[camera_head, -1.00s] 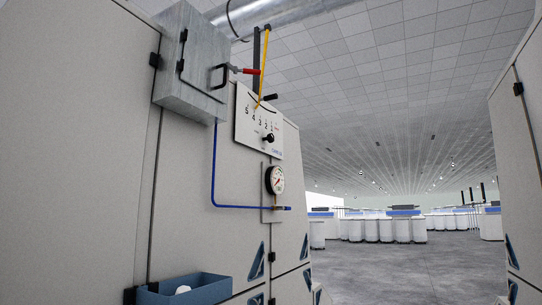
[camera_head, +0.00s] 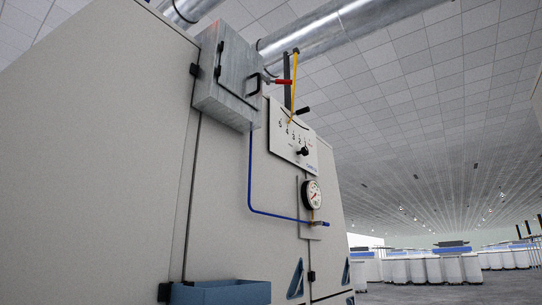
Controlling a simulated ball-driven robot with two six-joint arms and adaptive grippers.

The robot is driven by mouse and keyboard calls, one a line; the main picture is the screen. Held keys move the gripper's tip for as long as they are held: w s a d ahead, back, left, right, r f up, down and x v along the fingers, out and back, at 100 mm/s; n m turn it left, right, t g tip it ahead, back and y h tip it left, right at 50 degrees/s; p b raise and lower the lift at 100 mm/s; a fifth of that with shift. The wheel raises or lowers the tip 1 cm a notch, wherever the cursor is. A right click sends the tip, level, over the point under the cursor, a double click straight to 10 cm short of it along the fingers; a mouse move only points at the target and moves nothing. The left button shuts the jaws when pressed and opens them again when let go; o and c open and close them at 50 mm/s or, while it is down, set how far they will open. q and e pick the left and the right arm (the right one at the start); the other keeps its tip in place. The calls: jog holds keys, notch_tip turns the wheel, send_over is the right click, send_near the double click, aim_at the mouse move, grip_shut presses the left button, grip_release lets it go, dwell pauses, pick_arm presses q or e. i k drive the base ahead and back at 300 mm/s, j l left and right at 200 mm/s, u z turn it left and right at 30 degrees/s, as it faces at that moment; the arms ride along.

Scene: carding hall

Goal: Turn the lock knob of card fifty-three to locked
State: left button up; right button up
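A black knob (camera_head: 302,151) sits on a white panel (camera_head: 290,134) with a row of printed numbers, on the side of a large beige machine (camera_head: 130,150). I cannot read a card number or a "locked" mark, and I cannot tell if this is the lock knob. A grey metal box (camera_head: 226,74) with a dark handle is mounted to the panel's upper left. Neither of my grippers is in view.
A round gauge (camera_head: 312,194) with a blue pipe (camera_head: 250,180) is below the panel. A blue bin (camera_head: 222,293) hangs at the bottom. A red-handled lever (camera_head: 283,82) is beside the box. White cans (camera_head: 432,268) stand far right.

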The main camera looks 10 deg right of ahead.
aim_at(304, 151)
jog(key=i+l+u, duration=0.25)
jog(key=l, duration=0.3)
jog(key=i+l+u, duration=0.25)
jog(key=i+l, duration=0.15)
jog(key=l, duration=0.25)
jog(key=i+l+u, duration=0.15)
jog(key=l, duration=0.2)
